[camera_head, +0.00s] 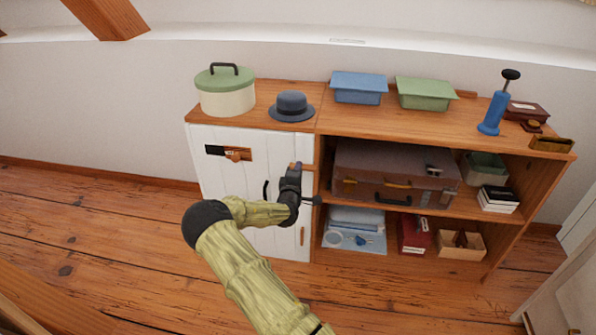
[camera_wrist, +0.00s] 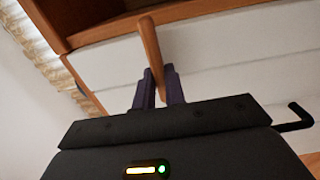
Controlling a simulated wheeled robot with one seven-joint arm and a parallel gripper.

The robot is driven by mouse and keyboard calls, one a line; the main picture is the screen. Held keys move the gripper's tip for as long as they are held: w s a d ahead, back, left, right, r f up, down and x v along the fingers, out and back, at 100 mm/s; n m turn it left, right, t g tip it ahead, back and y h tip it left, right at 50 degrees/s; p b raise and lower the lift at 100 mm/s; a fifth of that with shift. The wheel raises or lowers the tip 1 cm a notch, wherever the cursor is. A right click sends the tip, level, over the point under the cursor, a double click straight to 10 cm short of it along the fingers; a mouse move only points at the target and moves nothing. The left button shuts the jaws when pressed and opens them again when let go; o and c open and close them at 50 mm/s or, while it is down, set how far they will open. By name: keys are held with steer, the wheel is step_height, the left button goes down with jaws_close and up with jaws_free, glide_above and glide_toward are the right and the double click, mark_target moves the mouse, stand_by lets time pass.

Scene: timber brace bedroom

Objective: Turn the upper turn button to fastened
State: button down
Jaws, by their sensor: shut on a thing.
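The white cabinet door (camera_head: 228,180) fills the left part of the wooden cabinet. My gripper (camera_head: 295,168) is at the door's upper right edge and hides most of the upper turn button. In the wrist view the upper turn button (camera_wrist: 151,42) is a slim wooden bar. My gripper (camera_wrist: 160,74) is shut on its near end, with a dark finger on each side. The bar lies across the plank lines of the white door (camera_wrist: 220,50), and its far end reaches the wooden edge. The lower turn button (camera_head: 302,236) stands upright near the door's lower right edge.
A black door handle (camera_head: 266,190) is just left of my gripper and also shows in the wrist view (camera_wrist: 295,120). A wooden slide piece (camera_head: 236,154) is higher on the door. Open shelves with a suitcase (camera_head: 385,175) are to the right. A hat (camera_head: 291,105) sits on top.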

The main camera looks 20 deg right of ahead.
steer(key=shift+a+f, duration=0.15)
steer(key=shift+f, duration=0.1)
steer(key=c, duration=1.5)
jaws_free()
steer(key=shift+o, duration=0.2)
steer(key=shift+r, duration=0.15)
steer(key=p+v, duration=0.3)
steer(key=v, duration=1.4)
steer(key=shift+s, duration=0.2)
steer(key=shift+a, duration=0.1)
